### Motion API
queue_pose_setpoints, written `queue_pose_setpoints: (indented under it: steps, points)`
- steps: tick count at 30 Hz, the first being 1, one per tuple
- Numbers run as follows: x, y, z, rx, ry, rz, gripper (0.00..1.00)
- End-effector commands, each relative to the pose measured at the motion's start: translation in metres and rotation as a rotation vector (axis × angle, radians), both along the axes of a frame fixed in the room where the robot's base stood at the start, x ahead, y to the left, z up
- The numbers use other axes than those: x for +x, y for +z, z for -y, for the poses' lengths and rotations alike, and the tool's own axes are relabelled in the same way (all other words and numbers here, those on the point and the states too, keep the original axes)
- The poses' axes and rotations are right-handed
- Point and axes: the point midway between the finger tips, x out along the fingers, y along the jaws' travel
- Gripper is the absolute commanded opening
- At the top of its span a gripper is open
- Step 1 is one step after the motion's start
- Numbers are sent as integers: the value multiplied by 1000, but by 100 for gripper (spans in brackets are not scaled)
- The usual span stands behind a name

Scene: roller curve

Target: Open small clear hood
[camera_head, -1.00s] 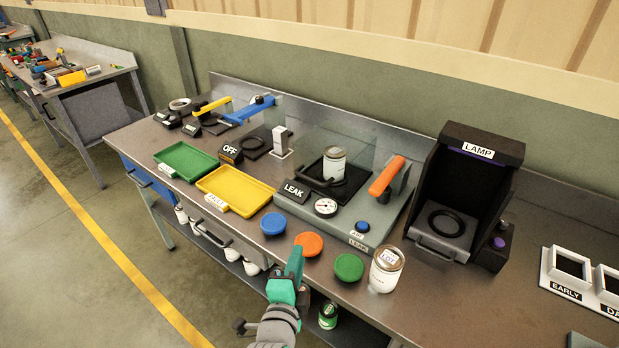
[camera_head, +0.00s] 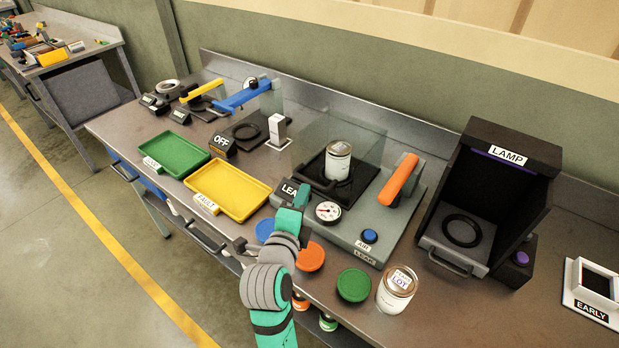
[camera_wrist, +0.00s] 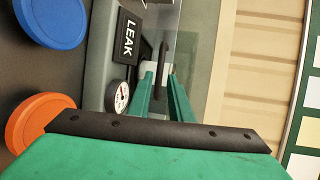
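A clear hood (camera_head: 362,130) stands over a can (camera_head: 338,161) on the grey leak station and appears to be down. A black handle (camera_head: 318,181) is at its front. The hood's see-through panel also shows in the wrist view (camera_wrist: 188,45). Another clear panel (camera_head: 272,98) shows farther left, by the blue lever. My gripper (camera_head: 301,194) is in front of the leak station, by the LEAK sign and gauge. In the wrist view, its two green fingers (camera_wrist: 161,92) are apart and point towards the hood's front. I see nothing held. Contact with the handle cannot be told.
The LEAK sign (camera_wrist: 128,36) and gauge (camera_head: 328,212) are close to my gripper. An orange lever (camera_head: 398,180) stands right of the hood. Blue (camera_head: 265,230), orange (camera_head: 311,257) and green (camera_head: 354,285) discs lie along the bench front. The lamp box (camera_head: 492,190) is farther right.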

Motion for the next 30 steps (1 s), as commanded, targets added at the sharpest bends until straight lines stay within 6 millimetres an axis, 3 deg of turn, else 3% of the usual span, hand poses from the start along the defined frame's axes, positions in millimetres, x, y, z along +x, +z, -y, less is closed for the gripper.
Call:
queue_pose_setpoints:
  steps: [6,13,26,29,30]
  points:
    - [39,-7,8,-1,0,1,19]
    - [67,-13,14,0,3,0,19]
    - [76,-15,18,-1,0,1,19]
    - [76,-15,18,-1,0,1,0]
    - [76,-15,18,-1,0,1,0]
